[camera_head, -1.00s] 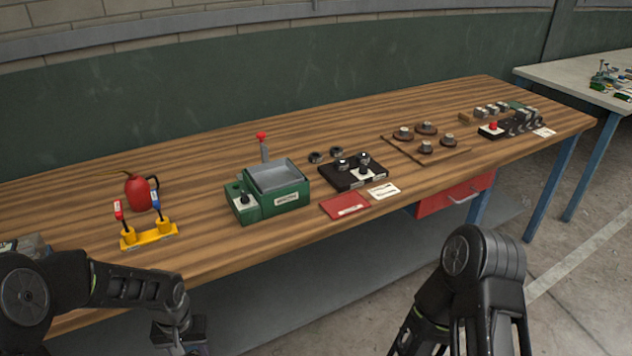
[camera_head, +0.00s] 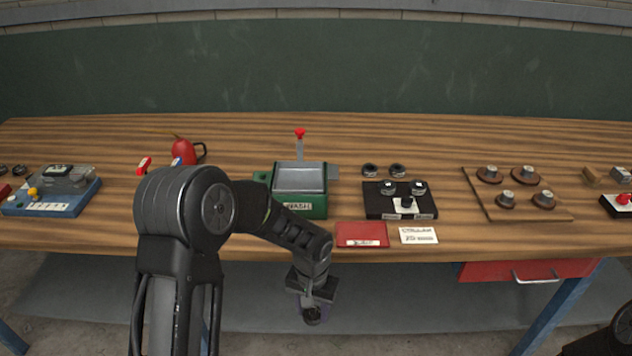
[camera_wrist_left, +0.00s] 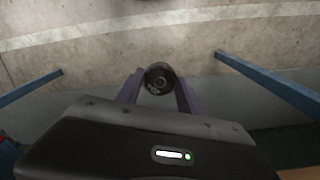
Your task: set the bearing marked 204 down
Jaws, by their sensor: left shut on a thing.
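My left gripper (camera_head: 314,306) hangs in front of the bench's front edge, below the red card. It is shut on a small dark round bearing (camera_head: 311,316). In the left wrist view the bearing (camera_wrist_left: 160,79) sits between the two purple-grey fingers, with floor behind it. Its marking is too small to read. Two other dark bearings (camera_head: 384,170) lie on the bench behind a black tray (camera_head: 373,204), which carries round pieces and a black knob on a white plate. My right gripper is not in view.
A green wash tank (camera_head: 305,205) stands left of the black tray. A red card (camera_head: 361,236) and a white card (camera_head: 418,235) lie at the bench's (camera_head: 400,250) front. A wooden board (camera_head: 480,200) with several round pieces is at right. A blue device (camera_head: 55,207) is at far left.

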